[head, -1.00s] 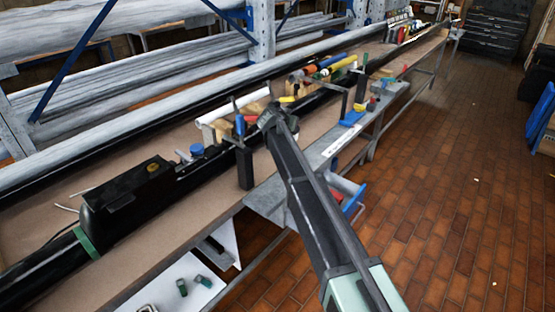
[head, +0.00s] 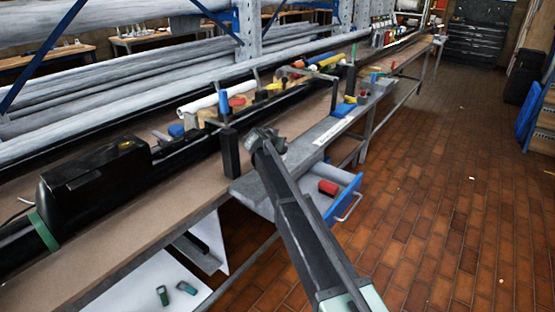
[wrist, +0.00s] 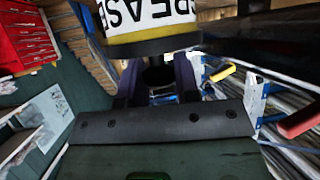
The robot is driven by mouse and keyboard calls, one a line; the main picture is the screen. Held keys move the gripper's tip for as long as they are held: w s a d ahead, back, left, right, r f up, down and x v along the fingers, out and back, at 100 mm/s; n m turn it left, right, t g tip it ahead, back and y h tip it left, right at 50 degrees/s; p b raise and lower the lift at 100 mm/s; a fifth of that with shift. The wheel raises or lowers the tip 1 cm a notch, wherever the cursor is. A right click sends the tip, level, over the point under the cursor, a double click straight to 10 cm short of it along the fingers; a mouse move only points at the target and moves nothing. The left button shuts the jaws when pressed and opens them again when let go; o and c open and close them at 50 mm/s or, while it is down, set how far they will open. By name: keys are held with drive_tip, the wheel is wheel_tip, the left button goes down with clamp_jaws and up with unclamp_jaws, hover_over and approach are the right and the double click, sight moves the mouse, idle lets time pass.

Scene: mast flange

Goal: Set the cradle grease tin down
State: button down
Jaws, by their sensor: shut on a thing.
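The grease tin (wrist: 152,22) fills the top of the wrist view, with a white label, black letters reading upside down, and yellow and black bands. My gripper (wrist: 156,82) is shut on it, its dark fingers on either side below the tin in the picture. In the head view my gripper (head: 265,140) is above the near end of the grey metal shelf (head: 305,147) on the bench front, just right of a black post (head: 230,152). The tin cannot be made out clearly there. No contact between tin and shelf can be seen.
A blue open drawer (head: 345,200) with a red object (head: 328,187) juts out right of my arm. A long black pipe, clamps and coloured tools (head: 325,62) line the bench behind. A blue item (head: 344,109) lies farther along the shelf.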

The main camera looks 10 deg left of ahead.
wheel_tip(320, 180, down, 4)
drive_tip(key=b, duration=0.3)
drive_tip(key=shift+f, duration=0.15)
drive_tip(key=shift+r, duration=0.25)
drive_tip(key=shift+f, duration=0.2)
drive_tip(key=c, duration=0.8)
unclamp_jaws()
drive_tip(key=shift+c, duration=0.2)
drive_tip(key=shift+r, duration=0.15)
drive_tip(key=shift+s+r, duration=0.15)
drive_tip(key=shift+r, duration=0.05)
drive_tip(key=p+v, duration=0.6)
drive_tip(key=v, duration=0.5)
drive_tip(key=shift+s+a, duration=0.2)
drive_tip(key=shift+s, duration=0.1)
